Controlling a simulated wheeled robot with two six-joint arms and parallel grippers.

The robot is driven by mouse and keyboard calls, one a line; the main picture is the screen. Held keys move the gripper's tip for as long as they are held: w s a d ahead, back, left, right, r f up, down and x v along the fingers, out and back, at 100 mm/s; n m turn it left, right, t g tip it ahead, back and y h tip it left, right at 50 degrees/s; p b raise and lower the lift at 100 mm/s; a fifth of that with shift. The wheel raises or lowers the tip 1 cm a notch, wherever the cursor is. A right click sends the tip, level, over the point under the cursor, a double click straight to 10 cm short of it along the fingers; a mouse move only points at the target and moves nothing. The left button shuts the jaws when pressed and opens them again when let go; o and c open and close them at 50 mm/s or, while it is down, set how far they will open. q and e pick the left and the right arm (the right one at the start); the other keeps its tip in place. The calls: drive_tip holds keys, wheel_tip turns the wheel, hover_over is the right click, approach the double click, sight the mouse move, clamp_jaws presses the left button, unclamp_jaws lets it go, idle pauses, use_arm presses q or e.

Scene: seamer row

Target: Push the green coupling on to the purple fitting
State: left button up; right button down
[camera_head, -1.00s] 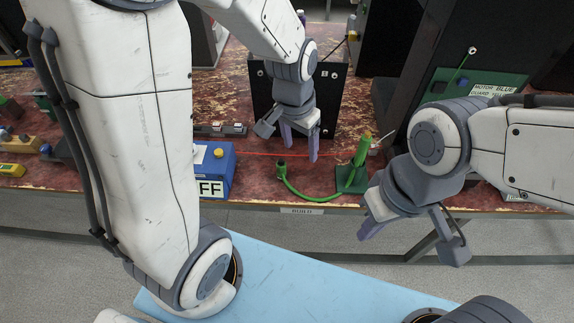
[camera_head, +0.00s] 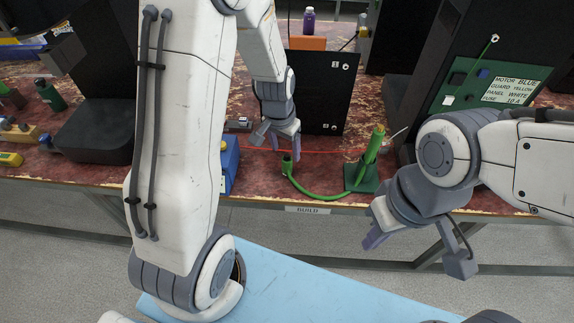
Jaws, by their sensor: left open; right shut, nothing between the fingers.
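The green coupling (camera_head: 287,166) stands up at the left end of a curved green hose (camera_head: 320,196) near the bench's front edge. My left gripper (camera_head: 286,148) is open, fingers pointing down, just above the coupling. I cannot tell whether the fingers are around it or apart from it. My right gripper (camera_head: 374,238) is shut and empty, in front of the bench to the right. I cannot make out the purple fitting with certainty.
The hose runs to a green stand (camera_head: 354,181) with a tilted green post (camera_head: 374,146). A black panel (camera_head: 322,95) stands behind, and a blue box (camera_head: 229,170) stands to the left. A red line crosses the bench. A purple bottle (camera_head: 308,21) stands at the back.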

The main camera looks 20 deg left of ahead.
sight(287, 159)
use_arm(q)
drive_tip(key=shift+f, duration=0.3)
drive_tip(key=shift+f, duration=0.1)
drive_tip(key=f, duration=0.5)
drive_tip(key=shift+w+d, duration=0.15)
drive_tip(key=shift+w, duration=0.15)
clamp_jaws()
